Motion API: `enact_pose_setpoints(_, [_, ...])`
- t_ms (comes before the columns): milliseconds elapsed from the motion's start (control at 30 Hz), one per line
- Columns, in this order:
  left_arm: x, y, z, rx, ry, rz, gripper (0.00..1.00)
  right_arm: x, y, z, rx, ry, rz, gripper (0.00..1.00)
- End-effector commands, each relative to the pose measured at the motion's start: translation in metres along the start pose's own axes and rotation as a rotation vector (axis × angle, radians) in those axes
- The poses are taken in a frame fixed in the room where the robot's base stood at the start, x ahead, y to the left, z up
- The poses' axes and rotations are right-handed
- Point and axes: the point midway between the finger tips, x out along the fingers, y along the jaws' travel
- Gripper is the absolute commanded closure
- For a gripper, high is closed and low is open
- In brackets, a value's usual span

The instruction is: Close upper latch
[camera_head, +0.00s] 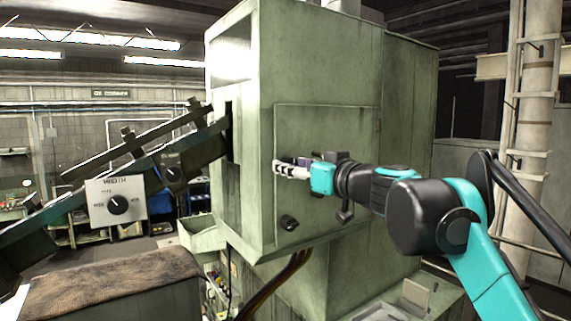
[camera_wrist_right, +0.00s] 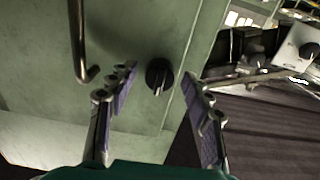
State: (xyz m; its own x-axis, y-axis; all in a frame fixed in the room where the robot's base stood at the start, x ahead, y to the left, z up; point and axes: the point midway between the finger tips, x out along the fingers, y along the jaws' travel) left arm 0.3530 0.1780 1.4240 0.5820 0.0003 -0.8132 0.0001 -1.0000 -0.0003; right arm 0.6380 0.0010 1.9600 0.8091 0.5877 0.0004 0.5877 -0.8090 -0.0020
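The green machine door (camera_head: 330,140) stands flush in its frame. In the wrist view, a round black latch (camera_wrist_right: 159,74) with a raised grip bar sits near the door edge; I take it for the upper latch. In the head view my right gripper covers the place of this latch. My right gripper (camera_head: 284,168) is at the door's upper left side. In the wrist view, my right gripper (camera_wrist_right: 158,94) is open, its fingers on either side of the latch with visible gaps. A lower black latch (camera_head: 289,223) is on the door below. My left gripper is not in view.
A bent metal door handle (camera_wrist_right: 83,45) is left of the fingers in the wrist view. A conveyor (camera_head: 100,175) with a WIDTH dial box (camera_head: 117,202) is left of the machine. A brown-covered surface (camera_head: 110,280) is at lower left.

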Motion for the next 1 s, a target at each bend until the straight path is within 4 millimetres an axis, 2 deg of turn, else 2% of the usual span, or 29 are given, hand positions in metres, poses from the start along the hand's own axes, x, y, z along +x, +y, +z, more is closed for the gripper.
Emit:
enact_pose_setpoints(33, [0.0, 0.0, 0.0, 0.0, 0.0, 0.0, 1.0, 0.0, 0.0, 0.0, 0.0, 0.0, 0.0, 0.7])
enact_pose_setpoints(133, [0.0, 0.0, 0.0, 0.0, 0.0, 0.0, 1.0, 0.0, 0.0, 0.0, -0.001, 0.0, 0.0, 0.97])
enact_pose_setpoints(167, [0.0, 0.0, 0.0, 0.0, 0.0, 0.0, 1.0, 0.0, 0.0, 0.0, -0.001, 0.0, 0.0, 1.0])
enact_pose_setpoints(367, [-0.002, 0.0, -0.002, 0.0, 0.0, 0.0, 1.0, 0.0, 0.0, -0.001, -0.052, 0.0, 0.0, 1.0])
enact_pose_setpoints(600, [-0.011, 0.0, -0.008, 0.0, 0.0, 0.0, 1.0, 0.0, 0.0, -0.002, -0.393, 0.0, 0.0, 1.0])
enact_pose_setpoints(833, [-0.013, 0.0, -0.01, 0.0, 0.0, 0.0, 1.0, 0.0, 0.0, -0.001, -0.558, 0.0, 0.001, 1.0])
enact_pose_setpoints(1000, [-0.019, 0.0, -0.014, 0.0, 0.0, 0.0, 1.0, 0.0, 0.0, -0.002, -0.812, 0.0, 0.0, 1.0])
